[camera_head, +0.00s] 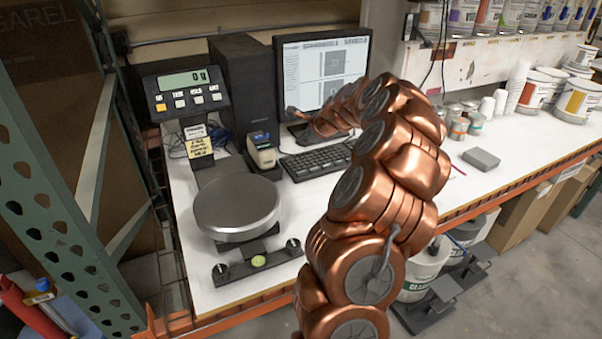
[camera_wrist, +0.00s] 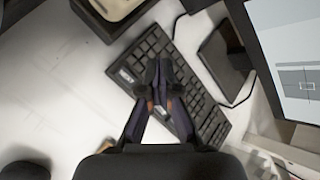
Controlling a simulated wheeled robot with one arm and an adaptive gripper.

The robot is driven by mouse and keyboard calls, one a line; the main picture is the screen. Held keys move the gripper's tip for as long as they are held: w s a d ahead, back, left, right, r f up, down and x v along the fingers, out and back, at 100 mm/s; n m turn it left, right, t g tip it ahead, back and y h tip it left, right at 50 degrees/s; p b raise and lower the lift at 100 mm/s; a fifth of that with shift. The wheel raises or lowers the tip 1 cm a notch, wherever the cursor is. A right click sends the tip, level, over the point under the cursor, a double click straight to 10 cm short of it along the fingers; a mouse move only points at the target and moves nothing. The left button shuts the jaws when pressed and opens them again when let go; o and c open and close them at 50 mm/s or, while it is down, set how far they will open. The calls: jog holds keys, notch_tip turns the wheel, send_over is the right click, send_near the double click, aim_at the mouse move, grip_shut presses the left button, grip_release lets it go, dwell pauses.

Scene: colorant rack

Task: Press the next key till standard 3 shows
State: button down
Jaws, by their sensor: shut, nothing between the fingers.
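The black keyboard (camera_wrist: 203,108) lies on the white bench, and it also shows in the head view (camera_head: 318,161), partly behind my arm. My gripper (camera_wrist: 159,80) is shut and empty, with its fingertips over the keyboard in the wrist view. I cannot tell whether the tips touch a key, and the key labels are too small to read. In the head view, my gripper cannot be made out.
A small label printer (camera_head: 262,152) is left of the keyboard. Cans (camera_head: 458,127), cups (camera_head: 517,88) and a grey box (camera_head: 481,159) stand right of my arm.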

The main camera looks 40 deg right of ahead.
jog(key=b, duration=0.4)
send_over(302, 173)
notch_tip(302, 173, down, 6)
jog(key=shift+f, duration=0.15)
jog(key=shift+f+b, duration=0.3)
jog(key=shift+f, duration=1)
dwell(0.5)
jog(key=shift+f, duration=0.4)
jog(key=shift+f, duration=0.3)
dwell(0.6)
jog(key=shift+r, duration=0.15)
jog(key=shift+r+p, duration=0.6)
jog(key=shift+p, duration=0.05)
